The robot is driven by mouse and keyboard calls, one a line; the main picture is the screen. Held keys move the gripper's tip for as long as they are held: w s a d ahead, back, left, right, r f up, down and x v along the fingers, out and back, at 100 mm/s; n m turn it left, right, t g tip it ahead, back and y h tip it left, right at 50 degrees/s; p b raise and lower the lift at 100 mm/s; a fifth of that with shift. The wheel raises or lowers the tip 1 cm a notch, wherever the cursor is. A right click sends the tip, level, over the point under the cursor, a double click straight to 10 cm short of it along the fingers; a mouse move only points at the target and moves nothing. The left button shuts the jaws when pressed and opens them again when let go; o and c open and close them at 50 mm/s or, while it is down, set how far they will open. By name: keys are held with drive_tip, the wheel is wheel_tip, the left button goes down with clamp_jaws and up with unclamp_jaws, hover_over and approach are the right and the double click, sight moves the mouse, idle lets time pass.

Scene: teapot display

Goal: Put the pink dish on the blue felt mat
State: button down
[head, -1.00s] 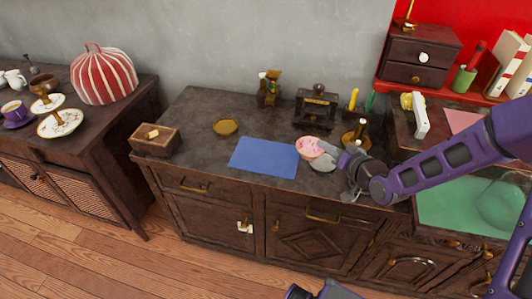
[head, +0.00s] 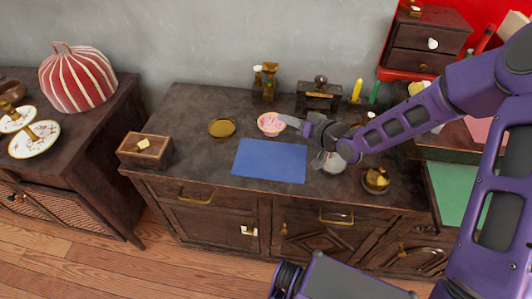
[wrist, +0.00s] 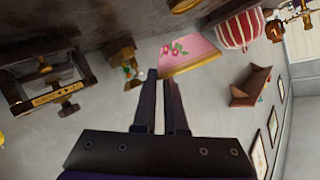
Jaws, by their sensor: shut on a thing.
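The mat lies flat and bare on the dark cabinet top. In the wrist view the pink dish (wrist: 190,51) shows tilted at the tips of my gripper (wrist: 166,76). The mat is not visible there.
A round brass dish (head: 222,128) lies left of the pink dish. A wooden box (head: 145,149) stands at the cabinet's left end. A dark wooden stand (head: 318,95) and a small bottle rack (head: 265,83) are at the back. Several items crowd the right, partly behind my arm.

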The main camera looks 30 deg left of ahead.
sight(285, 151)
wheel_tip(285, 151, down, 10)
drive_tip(key=shift+r+b, duration=0.1)
drive_tip(key=shift+b, duration=0.9)
drive_tip(key=c, duration=1)
unclamp_jaws()
drive_tip(key=shift+f, duration=0.2)
drive_tip(key=shift+o, duration=0.2)
drive_tip(key=shift+d+r, duration=0.1)
drive_tip(key=shift+r, duration=0.1)
drive_tip(key=p+v, duration=0.1)
drive_tip(key=v, duration=1)
drive_tip(key=shift+s+d+r+p, duration=0.1)
drive_tip(key=shift+s+d+p, duration=0.1)
drive_tip(key=shift+d+p, duration=0.15)
